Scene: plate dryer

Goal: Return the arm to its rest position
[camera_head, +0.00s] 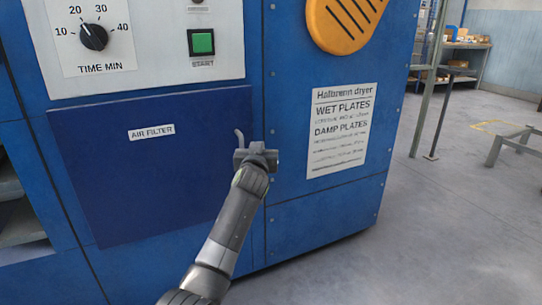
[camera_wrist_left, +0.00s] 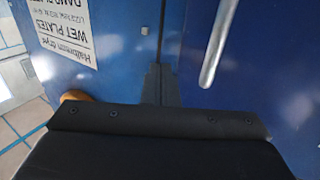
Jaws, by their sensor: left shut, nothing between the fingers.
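My left arm reaches up from the bottom of the head view. Its gripper (camera_head: 257,152) is in front of the blue dryer (camera_head: 330,215), by the right edge of the dark blue air filter panel (camera_head: 110,190). A thin grey handle (camera_head: 239,138) shows just left of the gripper, partly hidden. In the left wrist view the fingers (camera_wrist_left: 159,85) are shut and empty, and the silver handle (camera_wrist_left: 218,45) stands beside them, apart. My right gripper is in neither view.
Above the panel are the timer knob (camera_head: 94,37) and the green start button (camera_head: 202,42). An instruction label (camera_head: 340,130) and an orange vent cover (camera_head: 343,22) are on the right. Grey floor (camera_head: 440,230) is open at right, with a metal stand (camera_head: 515,140) and shelves behind.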

